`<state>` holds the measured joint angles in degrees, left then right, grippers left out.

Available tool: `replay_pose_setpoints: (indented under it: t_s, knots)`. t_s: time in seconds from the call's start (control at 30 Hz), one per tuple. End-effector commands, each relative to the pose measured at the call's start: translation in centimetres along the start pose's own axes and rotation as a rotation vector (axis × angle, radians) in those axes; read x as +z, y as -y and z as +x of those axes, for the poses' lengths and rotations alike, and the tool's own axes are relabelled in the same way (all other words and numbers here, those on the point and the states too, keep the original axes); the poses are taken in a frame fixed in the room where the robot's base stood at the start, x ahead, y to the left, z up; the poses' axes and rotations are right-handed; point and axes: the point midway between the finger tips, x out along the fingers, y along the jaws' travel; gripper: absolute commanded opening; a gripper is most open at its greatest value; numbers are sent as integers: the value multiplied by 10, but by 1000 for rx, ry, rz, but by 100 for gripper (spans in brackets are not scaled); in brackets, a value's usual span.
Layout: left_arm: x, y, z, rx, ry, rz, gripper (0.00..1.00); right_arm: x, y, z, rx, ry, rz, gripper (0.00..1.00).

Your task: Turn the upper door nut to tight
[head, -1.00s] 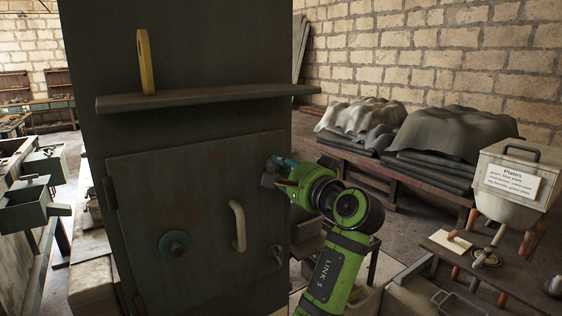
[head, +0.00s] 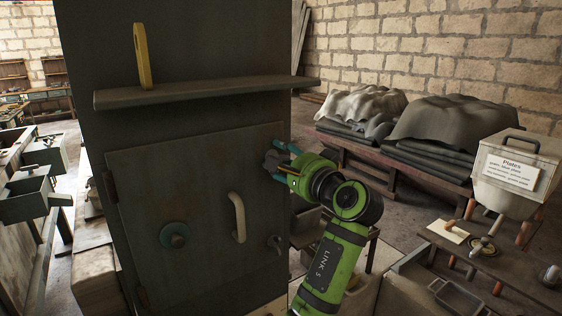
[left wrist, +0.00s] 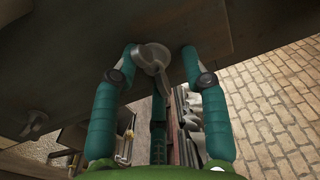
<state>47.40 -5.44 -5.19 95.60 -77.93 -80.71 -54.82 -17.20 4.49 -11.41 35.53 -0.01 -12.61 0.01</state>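The upper door nut (head: 271,160) is a grey wing nut at the upper right edge of the dark cabinet door (head: 180,195). My left gripper (head: 285,157), with teal fingers, is beside it in the head view. In the left wrist view, the upper nut (left wrist: 152,57) sits between the spread fingertips of my left gripper (left wrist: 160,55), with its lever pointing toward the palm. Gaps show on both sides, wider on the right. The gripper is open. My right gripper is not in view.
A lower nut (head: 275,242) sits at the door's lower right edge; it shows also in the left wrist view (left wrist: 35,120). A shelf (head: 200,94) juts out above.

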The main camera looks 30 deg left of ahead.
Motion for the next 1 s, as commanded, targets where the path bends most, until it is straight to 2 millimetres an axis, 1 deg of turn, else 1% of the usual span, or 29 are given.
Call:
replay_pose_setpoints:
  t_s: [0.2,0.27,0.37,0.47,0.7,0.8,0.9,1.0]
  knots:
    - [1,-2,1,4,4,1,47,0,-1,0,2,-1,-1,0]
    - [1,-2,0,5,3,1,47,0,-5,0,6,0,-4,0]
    - [0,-3,-6,6,2,2,47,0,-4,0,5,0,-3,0]
    - [-1,-3,-20,6,-1,1,47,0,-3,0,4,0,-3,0]
    - [-1,-3,-71,6,-1,2,47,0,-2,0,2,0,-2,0]
    - [0,-2,-90,5,0,1,47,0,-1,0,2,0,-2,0]
    - [0,-2,-105,5,2,2,47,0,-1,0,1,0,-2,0]
    - [0,-1,-114,3,2,1,47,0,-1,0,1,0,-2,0]
